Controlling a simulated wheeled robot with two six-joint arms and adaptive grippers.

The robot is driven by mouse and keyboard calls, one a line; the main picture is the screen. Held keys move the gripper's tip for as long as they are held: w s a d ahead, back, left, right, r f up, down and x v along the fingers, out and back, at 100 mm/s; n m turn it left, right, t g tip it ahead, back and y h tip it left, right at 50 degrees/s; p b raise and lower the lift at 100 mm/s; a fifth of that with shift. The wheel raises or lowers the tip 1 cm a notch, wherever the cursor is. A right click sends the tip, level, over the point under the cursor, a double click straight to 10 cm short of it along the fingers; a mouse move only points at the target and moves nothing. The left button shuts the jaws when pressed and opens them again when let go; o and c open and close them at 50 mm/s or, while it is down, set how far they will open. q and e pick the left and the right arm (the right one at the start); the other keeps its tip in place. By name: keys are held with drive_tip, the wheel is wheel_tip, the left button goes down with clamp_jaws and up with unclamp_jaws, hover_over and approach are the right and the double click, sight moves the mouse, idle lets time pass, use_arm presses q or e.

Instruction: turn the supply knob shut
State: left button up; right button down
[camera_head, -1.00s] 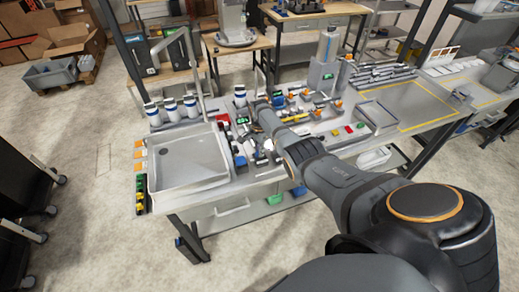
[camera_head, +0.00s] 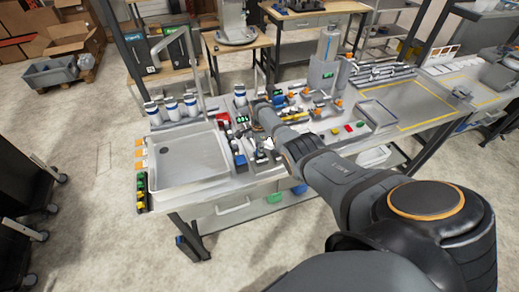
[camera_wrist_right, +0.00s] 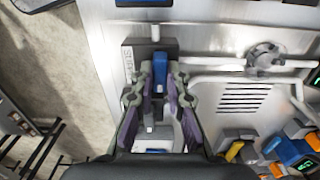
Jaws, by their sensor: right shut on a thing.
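My right gripper (camera_wrist_right: 160,95) shows in the wrist view with its fingers on both sides of a narrow blue knob (camera_wrist_right: 160,70), shut on it. The knob stands on a dark, labelled plate; its base is partly hidden by the fingers. I cannot read the label in full, so I cannot tell for sure that this is the supply knob. In the head view my right gripper (camera_head: 247,146) is small and partly hidden by its wrist, at the bench's front near the sink. My left gripper is not in view.
A grey round handwheel (camera_wrist_right: 265,58) on white pipes is right of the knob. A shallow sink (camera_head: 160,180) with a tall faucet is left of the gripper. White bottles (camera_head: 172,110) stand behind it. Coloured parts crowd the bench to the right.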

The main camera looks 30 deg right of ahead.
drive_tip(key=shift+r, duration=0.1)
drive_tip(key=c, duration=1.3)
unclamp_jaws()
drive_tip(key=shift+c, duration=0.2)
wheel_tip(320, 180, up, 12)
